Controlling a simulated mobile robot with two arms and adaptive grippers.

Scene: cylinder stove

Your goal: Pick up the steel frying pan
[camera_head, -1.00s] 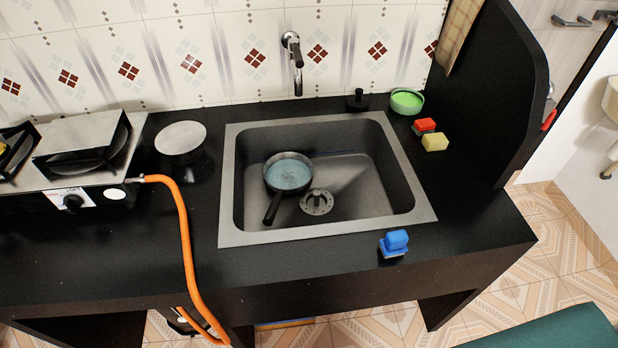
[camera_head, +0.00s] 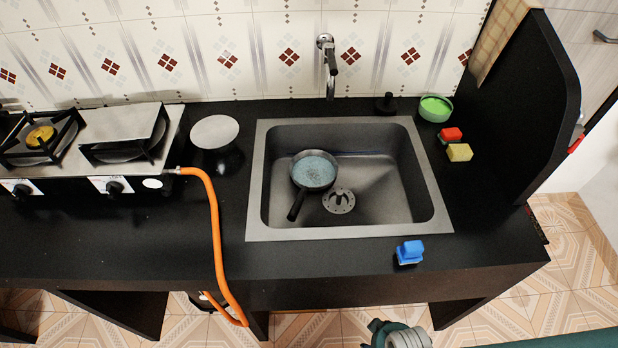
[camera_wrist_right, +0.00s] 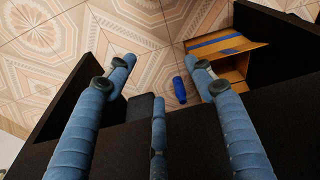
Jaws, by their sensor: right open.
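The frying pan (camera_head: 314,172) lies in the left part of the sink basin (camera_head: 390,190). It has a dark rim, a bluish-grey inside and a black handle pointing toward the front left. My right gripper (camera_wrist_right: 160,75) shows in the right wrist view with its blue fingers spread apart and nothing between them. It is away from the pan, above the floor and the dark counter structure. In the head view, a part of my own arm shows at the bottom edge. My left gripper is not in view.
A faucet (camera_head: 329,62) stands behind the sink. Red (camera_head: 450,135) and yellow (camera_head: 459,152) sponges and a green bowl (camera_head: 435,108) are at right. An orange hose (camera_head: 214,230) and gas stove (camera_head: 90,150) are left. A blue bottle (camera_wrist_right: 179,89) is on the floor.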

